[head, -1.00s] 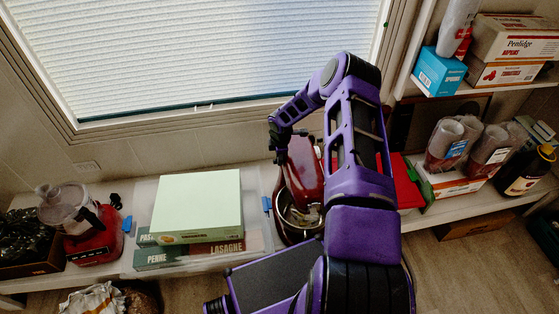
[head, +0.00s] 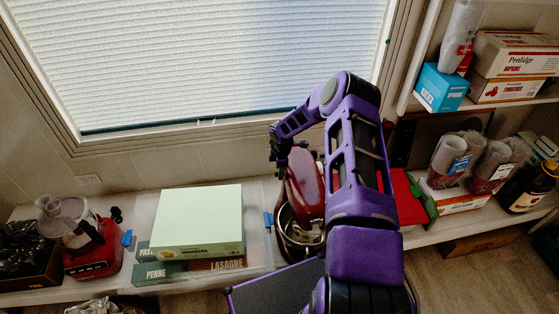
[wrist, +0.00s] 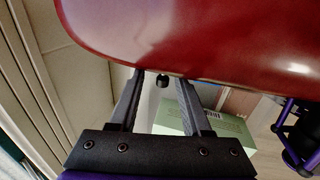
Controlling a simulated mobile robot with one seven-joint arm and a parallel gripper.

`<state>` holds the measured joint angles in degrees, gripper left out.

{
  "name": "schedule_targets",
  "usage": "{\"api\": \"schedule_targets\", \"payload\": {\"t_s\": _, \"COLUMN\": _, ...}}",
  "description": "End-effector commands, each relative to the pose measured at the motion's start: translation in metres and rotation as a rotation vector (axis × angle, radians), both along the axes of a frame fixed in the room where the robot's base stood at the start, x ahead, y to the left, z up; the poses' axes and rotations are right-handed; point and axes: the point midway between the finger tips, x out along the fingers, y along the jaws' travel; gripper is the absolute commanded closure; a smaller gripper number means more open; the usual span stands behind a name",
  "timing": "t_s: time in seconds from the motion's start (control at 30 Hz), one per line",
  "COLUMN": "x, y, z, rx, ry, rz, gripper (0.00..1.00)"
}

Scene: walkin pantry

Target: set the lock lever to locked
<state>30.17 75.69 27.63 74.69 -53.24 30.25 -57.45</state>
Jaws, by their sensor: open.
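The red stand mixer (head: 305,188) stands on the counter with its steel bowl (head: 290,240) below the head. In the wrist view the glossy red mixer head (wrist: 200,35) fills the top. A small black knob (wrist: 162,81), apparently the lock lever, sticks out at the head's lower edge. My gripper (wrist: 161,77) is open, its two fingers on either side of the knob with a gap to each. Its fingertips reach the edge of the head; contact cannot be told. In the head view my gripper (head: 279,152) is at the mixer's upper left, and the lever is hidden.
A clear bin (head: 262,200) with a pale green box (head: 198,222) and pasta boxes stands left of the mixer. A red food processor (head: 92,258) is further left. A red case (head: 405,198) and packaged goods are on the right. The window is behind.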

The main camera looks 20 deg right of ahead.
Motion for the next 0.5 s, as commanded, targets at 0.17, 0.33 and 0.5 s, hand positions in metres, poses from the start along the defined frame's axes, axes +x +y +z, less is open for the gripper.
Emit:
{"api": "schedule_targets", "payload": {"t_s": 0.17, "x": -0.005, "y": 0.0, "z": 0.033, "rx": -0.004, "ry": -0.003, "rz": 0.0, "gripper": 0.52}}
{"api": "schedule_targets", "payload": {"t_s": 0.33, "x": -0.013, "y": 0.002, "z": 0.074, "rx": -0.002, "ry": -0.004, "rz": 0.001, "gripper": 0.52}}
{"api": "schedule_targets", "payload": {"t_s": 0.5, "x": -0.021, "y": 0.004, "z": 0.115, "rx": -0.002, "ry": -0.005, "rz": 0.001, "gripper": 0.52}}
